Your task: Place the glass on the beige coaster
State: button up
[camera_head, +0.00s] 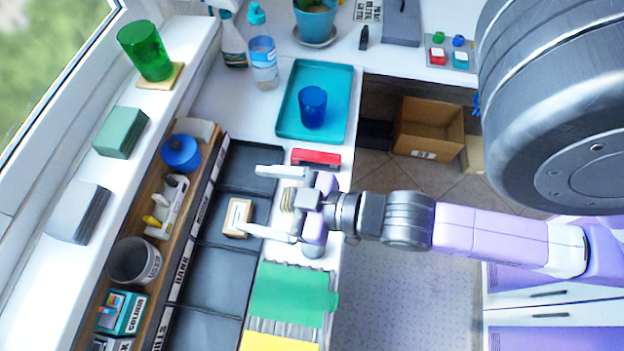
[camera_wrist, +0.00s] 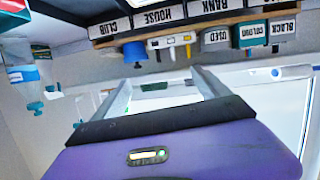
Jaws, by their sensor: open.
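A green glass (camera_head: 145,52) stands on the beige coaster (camera_head: 174,77) on the white ledge at upper left. It looks upright, and its base covers much of the coaster. A blue glass (camera_head: 312,107) stands in a teal tray (camera_head: 341,85) on the white counter. My gripper (camera_head: 251,200) is open and apart from both glasses, below and left of the tray in the head view. Its fingers point left over the dark compartments, with nothing held between them. In the wrist view my gripper (camera_wrist: 163,78) also shows open fingers; I cannot make out either glass there.
A red stapler-like object (camera_head: 316,157) lies between gripper and tray. Bottles (camera_head: 263,62) stand left of the tray. A wooden shelf with a blue pot (camera_head: 181,152) and a grey cup (camera_head: 134,262) runs along the ledge.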

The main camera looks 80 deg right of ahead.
jog(key=s+a+r+y, duration=0.1)
jog(key=s+a, duration=0.1)
jog(key=s, duration=0.7)
jog(key=shift+s+a+r, duration=0.25)
jog(key=shift+a+r, duration=0.1)
dwell(0.6)
